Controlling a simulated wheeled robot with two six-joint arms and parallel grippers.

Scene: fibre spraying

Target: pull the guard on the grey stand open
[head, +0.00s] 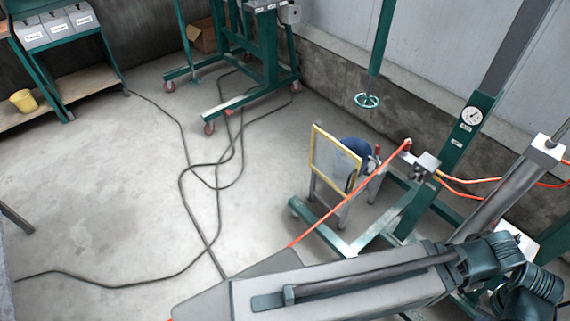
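The guard (333,162) is a flat, clear-looking panel in a yellow frame, right of centre in the head view. A black handle (351,181) sits at its lower right edge. The guard stands upright across the front of a small grey stand (343,213), and looks shut. A dark blue rounded part (357,150) shows behind the guard; most of it is hidden. Neither of my gripper tips is in view.
A large grey body (330,287) with dark teal joints fills the bottom right foreground. An orange hose (345,202) passes close to the stand's right side. A green wheeled frame (372,238) stands beside it. Dark cables (207,225) lie on otherwise clear floor at left.

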